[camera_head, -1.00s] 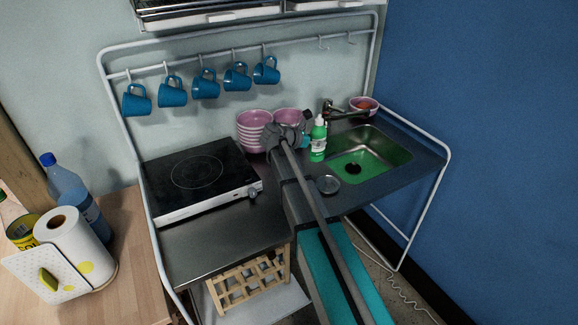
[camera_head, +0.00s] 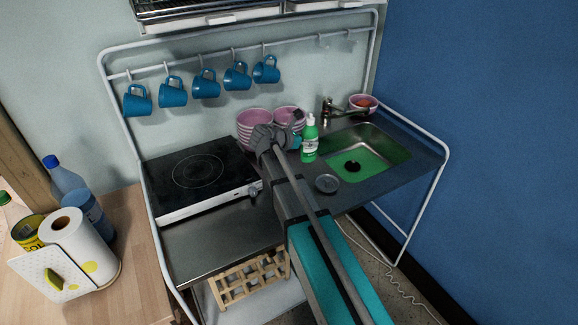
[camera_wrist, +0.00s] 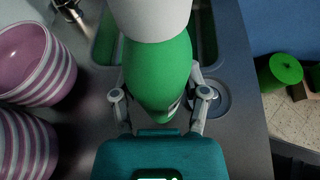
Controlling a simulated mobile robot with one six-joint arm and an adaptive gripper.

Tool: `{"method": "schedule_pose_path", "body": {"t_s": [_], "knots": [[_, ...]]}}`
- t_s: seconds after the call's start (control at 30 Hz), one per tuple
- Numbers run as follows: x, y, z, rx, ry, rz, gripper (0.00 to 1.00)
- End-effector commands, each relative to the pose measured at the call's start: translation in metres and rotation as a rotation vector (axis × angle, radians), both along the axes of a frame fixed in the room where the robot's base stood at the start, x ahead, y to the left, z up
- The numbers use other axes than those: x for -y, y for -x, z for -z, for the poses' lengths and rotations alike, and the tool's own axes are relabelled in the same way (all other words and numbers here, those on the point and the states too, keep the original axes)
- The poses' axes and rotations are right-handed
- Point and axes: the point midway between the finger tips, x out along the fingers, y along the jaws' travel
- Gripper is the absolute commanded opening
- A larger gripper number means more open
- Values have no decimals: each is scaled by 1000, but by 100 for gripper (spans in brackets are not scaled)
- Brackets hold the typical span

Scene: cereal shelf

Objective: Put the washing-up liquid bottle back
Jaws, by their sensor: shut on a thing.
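The washing-up liquid bottle (camera_head: 310,142) is green with a white top and label. It is upright at the left side of the sink. In the wrist view the bottle (camera_wrist: 158,75) fills the middle, close to the camera. My gripper (camera_wrist: 160,108) is shut on it, with a finger on each side. In the head view my gripper (camera_head: 296,142) is at the bottle's left side, partly hidden behind my arm. I cannot tell whether the bottle's base touches the counter.
Stacked pink bowls (camera_head: 252,122) stand just left and behind. The sink (camera_head: 375,148) with its tap (camera_head: 340,108) is to the right. A hob (camera_head: 198,172) is at the left, and blue mugs (camera_head: 204,83) hang above. A small round metal item (camera_head: 326,183) lies on the counter in front.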

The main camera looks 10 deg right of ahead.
Motion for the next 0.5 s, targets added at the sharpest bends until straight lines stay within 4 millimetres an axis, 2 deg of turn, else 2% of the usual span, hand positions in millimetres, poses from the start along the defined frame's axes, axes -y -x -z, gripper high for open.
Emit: {"method": "schedule_pose_path", "body": {"t_s": [0.03,0.2,0.33,0.5], "knots": [[-9,17,-15,0,1,-14,1],[-37,55,-38,-1,1,-58,1],[-53,78,-50,-1,1,-84,1],[-64,93,-57,-2,2,-103,1]]}}
